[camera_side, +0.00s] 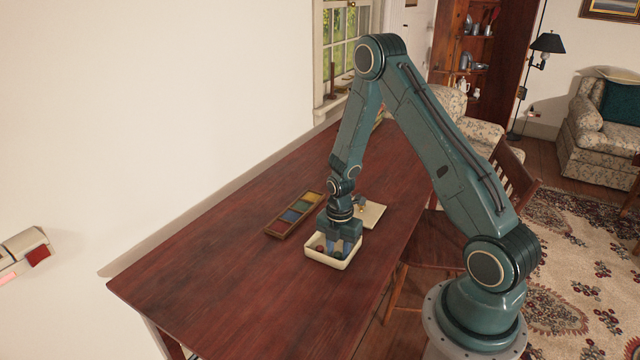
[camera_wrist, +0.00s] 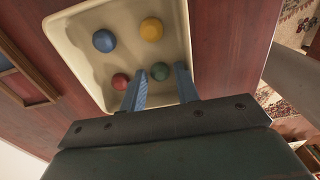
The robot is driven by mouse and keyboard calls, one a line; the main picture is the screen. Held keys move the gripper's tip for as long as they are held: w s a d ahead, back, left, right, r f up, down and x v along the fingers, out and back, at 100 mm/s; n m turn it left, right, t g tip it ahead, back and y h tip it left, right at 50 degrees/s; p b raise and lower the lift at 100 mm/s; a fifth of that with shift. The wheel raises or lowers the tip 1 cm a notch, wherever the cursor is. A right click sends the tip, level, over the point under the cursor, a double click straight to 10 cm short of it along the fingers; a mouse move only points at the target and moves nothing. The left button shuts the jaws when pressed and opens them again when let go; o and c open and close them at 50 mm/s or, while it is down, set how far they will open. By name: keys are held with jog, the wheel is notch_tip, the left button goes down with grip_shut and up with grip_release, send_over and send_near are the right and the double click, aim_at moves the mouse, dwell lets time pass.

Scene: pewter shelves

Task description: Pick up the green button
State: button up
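The green button (camera_wrist: 160,71) is a round piece in a cream tray (camera_wrist: 82,70). My gripper (camera_wrist: 159,70) is open, with one blue finger on each side of the green button and a small gap visible on both sides. In the side view my gripper (camera_side: 338,244) points down into the cream tray (camera_side: 325,262) on the table. The green button cannot be made out there.
The tray also holds a red button (camera_wrist: 120,81) just left of the left finger, a blue one (camera_wrist: 104,41) and a yellow one (camera_wrist: 151,29). A wooden box with coloured compartments (camera_side: 280,231) and a pale board (camera_side: 374,211) lie nearby. The table's near left is clear.

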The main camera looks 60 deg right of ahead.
aim_at(338, 253)
dwell(0.4)
grip_shut()
jog(key=shift+r, duration=0.1)
notch_tip(338, 253, up, 20)
dwell(1.0)
dwell(0.5)
